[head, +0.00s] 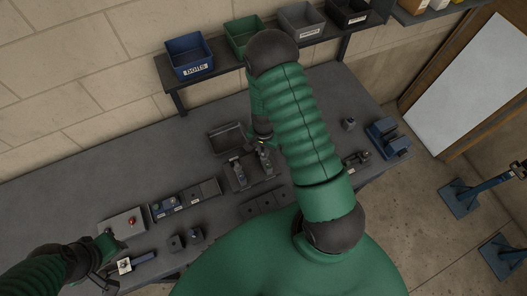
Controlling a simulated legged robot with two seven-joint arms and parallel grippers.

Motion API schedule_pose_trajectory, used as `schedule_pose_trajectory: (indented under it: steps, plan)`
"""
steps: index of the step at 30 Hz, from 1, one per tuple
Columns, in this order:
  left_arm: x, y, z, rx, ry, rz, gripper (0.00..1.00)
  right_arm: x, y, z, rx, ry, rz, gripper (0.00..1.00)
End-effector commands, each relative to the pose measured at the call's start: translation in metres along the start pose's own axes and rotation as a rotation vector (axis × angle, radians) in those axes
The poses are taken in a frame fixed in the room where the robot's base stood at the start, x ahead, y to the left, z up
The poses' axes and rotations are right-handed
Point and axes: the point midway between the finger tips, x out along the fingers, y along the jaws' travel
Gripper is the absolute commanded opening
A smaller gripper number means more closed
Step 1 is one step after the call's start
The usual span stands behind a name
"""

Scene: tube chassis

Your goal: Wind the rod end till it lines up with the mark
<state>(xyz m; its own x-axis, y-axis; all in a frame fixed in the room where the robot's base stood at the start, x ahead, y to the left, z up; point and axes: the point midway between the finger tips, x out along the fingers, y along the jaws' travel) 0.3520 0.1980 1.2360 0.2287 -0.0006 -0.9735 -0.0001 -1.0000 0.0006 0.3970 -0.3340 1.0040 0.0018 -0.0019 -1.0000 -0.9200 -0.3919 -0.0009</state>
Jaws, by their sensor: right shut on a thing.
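My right gripper (262,141) reaches down from the bent green arm to a small dark fixture (241,184) on the grey bench. It is shut on a small part at the fixture, apparently the rod end; the fingers and my arm hide most of it. Small upright metal pieces (239,171) stand on the fixture beside the gripper. The mark is too small to make out. My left gripper (98,280) is low at the left, near a small pale square piece (124,266) at the bench's front; its jaws are too dark to read.
A dark open tray (228,139) lies behind the fixture. A blue bolts bin (190,56) and other bins stand on a raised shelf. Blue blocks (387,137) sit at the right end.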

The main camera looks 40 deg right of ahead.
Motion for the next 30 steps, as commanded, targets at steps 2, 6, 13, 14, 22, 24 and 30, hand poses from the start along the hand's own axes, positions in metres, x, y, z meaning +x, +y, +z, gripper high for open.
schedule_pose_trajectory:
  steps: [2, 6, 13, 14, 22, 24, 30]
  plan:
    - [0.0, 0.0, 0.0, 0.0, 0.0, 0.0, 0.36, 0.001, 0.002, 0.002, 0.002, -0.005, 0.004, 0.0]
    - [0.002, 0.0, 0.0, 0.0, 0.0, 0.0, 0.36, 0.002, 0.002, 0.002, -0.031, -0.006, 0.004, 0.0]
    - [0.008, 0.0, 0.002, 0.0, 0.0, 0.0, 0.36, 0.001, 0.001, 0.002, -0.436, -0.006, 0.002, 0.14]
    - [0.008, 0.0, 0.002, 0.0, 0.0, 0.0, 0.36, 0.001, 0.001, 0.002, -0.433, -0.006, 0.003, 0.18]
    - [0.007, 0.0, 0.002, 0.0, 0.0, 0.0, 0.36, 0.0, 0.0, 0.001, -0.427, -0.003, 0.002, 0.37]
    - [0.007, 0.0, 0.002, 0.0, 0.0, 0.0, 0.36, 0.0, 0.001, 0.001, -0.426, -0.003, 0.001, 0.37]
    - [0.01, 0.0, 0.002, 0.0, 0.0, 0.0, 0.36, -0.008, 0.0, 0.0, -0.426, -0.001, 0.0, 0.37]
